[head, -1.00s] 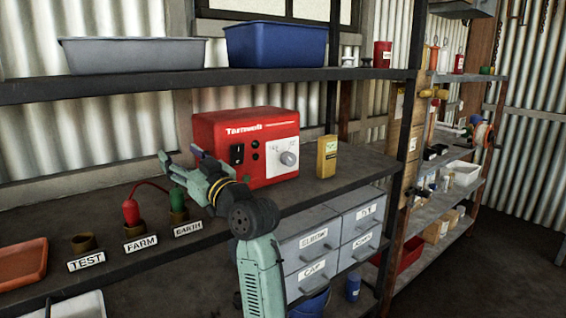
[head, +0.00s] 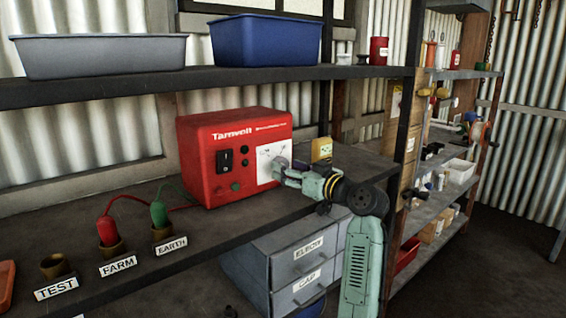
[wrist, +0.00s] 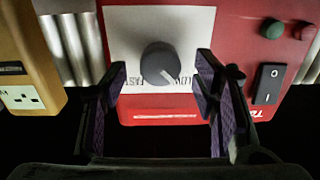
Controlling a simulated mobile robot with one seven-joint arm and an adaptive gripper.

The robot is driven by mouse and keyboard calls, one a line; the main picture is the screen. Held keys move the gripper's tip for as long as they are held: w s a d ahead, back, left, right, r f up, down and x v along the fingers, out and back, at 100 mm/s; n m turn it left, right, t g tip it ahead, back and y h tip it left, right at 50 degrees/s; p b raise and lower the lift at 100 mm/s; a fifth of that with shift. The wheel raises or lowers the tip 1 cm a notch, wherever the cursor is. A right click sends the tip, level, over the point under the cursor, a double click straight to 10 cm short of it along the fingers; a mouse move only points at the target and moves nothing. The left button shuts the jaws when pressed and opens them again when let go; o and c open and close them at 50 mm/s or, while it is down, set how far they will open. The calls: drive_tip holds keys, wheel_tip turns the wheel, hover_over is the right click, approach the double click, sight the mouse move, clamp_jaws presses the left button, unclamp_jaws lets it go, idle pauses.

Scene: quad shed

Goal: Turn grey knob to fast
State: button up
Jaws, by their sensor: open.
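The grey knob (wrist: 160,62) is on a white panel (wrist: 120,20) of the red Tarnwell box (head: 230,130). In the head view my gripper (head: 300,175) is at the panel's right side and hides most of the knob.
A black rocker switch (head: 224,160) and round buttons are left of the panel. A yellow box (head: 321,149) stands close behind my gripper. Red and green plugs in holders labelled FARM (head: 118,265) and EARTH are at the left. An upper shelf (head: 150,85) runs above.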

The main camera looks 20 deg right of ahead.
drive_tip(key=shift+x, duration=1.55)
drive_tip(key=c, duration=1.2)
drive_tip(key=shift+o, duration=0.2)
